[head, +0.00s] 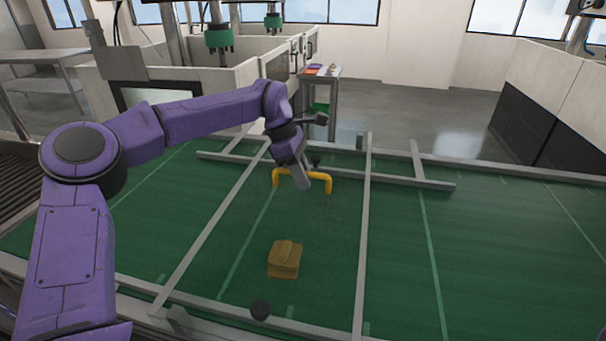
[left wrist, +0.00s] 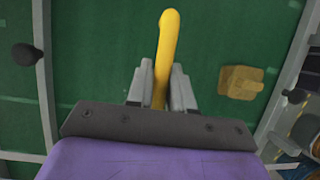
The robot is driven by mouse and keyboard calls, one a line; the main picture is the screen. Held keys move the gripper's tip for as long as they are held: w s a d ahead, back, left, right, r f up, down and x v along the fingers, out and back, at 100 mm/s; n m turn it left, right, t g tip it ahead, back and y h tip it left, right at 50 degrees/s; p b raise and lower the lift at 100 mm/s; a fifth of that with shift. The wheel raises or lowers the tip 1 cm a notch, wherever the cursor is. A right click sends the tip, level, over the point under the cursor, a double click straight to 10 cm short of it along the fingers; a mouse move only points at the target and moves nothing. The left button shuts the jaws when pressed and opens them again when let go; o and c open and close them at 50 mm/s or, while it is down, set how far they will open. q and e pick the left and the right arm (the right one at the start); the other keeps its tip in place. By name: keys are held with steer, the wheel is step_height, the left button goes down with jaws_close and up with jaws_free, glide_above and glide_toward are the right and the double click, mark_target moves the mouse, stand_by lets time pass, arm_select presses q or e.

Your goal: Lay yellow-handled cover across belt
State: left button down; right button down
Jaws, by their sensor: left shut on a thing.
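The cover's yellow handle (head: 326,181) is a bent bar near the middle of the head view. My left gripper (head: 304,182) comes down on it from above and is shut on it. In the left wrist view the handle (left wrist: 165,60) runs between the two fingers (left wrist: 160,88). Long grey bars (head: 364,230) lie either side of the handle; I cannot tell whether they belong to the cover. The green belt (head: 470,260) shows around and between them. Whether the cover touches the belt is unclear. My right gripper is out of view.
A brown box (head: 285,260) sits in front of the handle, between the grey bars. A small side table (head: 320,73) and white-walled machines stand behind. The belt's right part looks clear.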

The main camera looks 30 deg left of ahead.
arm_select(q)
steer(key=shift+f, duration=0.1)
steer(key=c, duration=0.9)
jaws_free()
steer(key=v, duration=1)
steer(key=shift+r, duration=0.3)
steer(key=shift+s, duration=0.1)
